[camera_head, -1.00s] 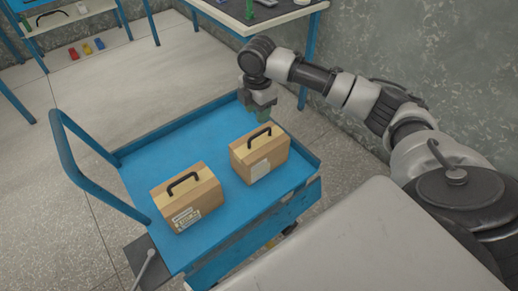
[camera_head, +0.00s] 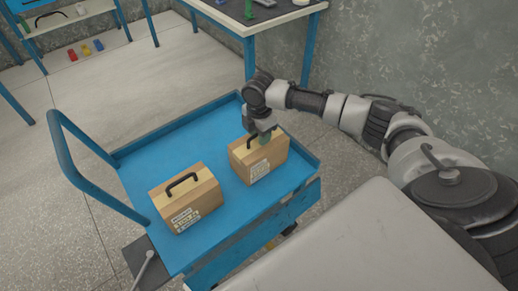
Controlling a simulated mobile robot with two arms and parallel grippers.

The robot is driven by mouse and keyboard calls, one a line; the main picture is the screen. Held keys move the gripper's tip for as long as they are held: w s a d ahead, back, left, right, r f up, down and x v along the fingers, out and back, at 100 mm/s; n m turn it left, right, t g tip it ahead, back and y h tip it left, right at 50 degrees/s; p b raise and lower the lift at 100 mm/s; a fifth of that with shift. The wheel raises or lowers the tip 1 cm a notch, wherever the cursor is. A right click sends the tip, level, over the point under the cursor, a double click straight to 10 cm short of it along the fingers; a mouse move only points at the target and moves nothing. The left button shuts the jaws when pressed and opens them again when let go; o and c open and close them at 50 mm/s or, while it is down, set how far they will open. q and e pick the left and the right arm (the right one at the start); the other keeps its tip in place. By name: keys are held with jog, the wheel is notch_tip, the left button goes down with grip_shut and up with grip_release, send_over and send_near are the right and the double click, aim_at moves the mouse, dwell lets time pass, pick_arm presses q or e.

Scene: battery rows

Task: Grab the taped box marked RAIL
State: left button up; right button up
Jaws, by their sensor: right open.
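Two tan cardboard boxes with black top handles and white labels stand on a blue cart (camera_head: 180,140). The left box (camera_head: 187,205) sits toward the near left of the cart bed. The right box (camera_head: 262,166) stands further back to the right. The lettering on both labels is too small to read, so I cannot tell which is marked RAIL. My right gripper (camera_head: 265,137) is open, pointing down at the top of the right box, and partly covers its handle. I cannot tell whether it touches the handle. My left gripper is out of view.
The cart has a blue push handle (camera_head: 66,150) on its left and a low rim. A workbench (camera_head: 262,22) stands behind it, and a grey wall is at the right. Small coloured items (camera_head: 86,49) lie at the far left. The cart bed around the boxes is clear.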

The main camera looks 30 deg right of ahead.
grip_shut()
dwell(1.4)
jog(key=shift+w+r, duration=0.15)
